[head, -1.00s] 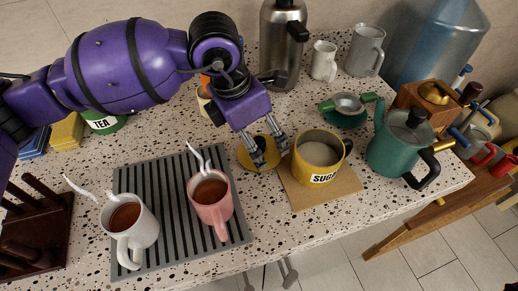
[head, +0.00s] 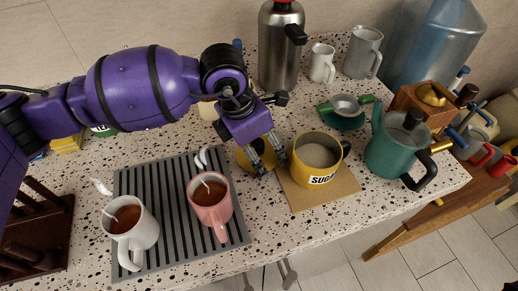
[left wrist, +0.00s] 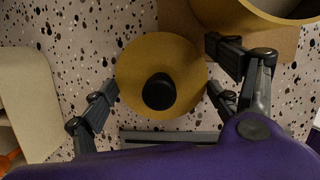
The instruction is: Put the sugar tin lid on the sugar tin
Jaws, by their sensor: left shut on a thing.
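The sugar tin (head: 318,160) is a yellow mug-like tin with a black handle and a SUGAR label. It stands open, white contents showing, on a tan board. The sugar tin lid (head: 243,158) is a round yellow disc just left of the tin, partly hidden by my left gripper (head: 270,164). Part of the tin's rim (left wrist: 240,14) shows at the upper right.
A pink mug (head: 211,205) and a white mug (head: 130,235) stand on a grey striped mat (head: 176,225) at front left. A teal pot (head: 397,150) stands right of the tin. A steel flask (head: 280,50) stands behind.

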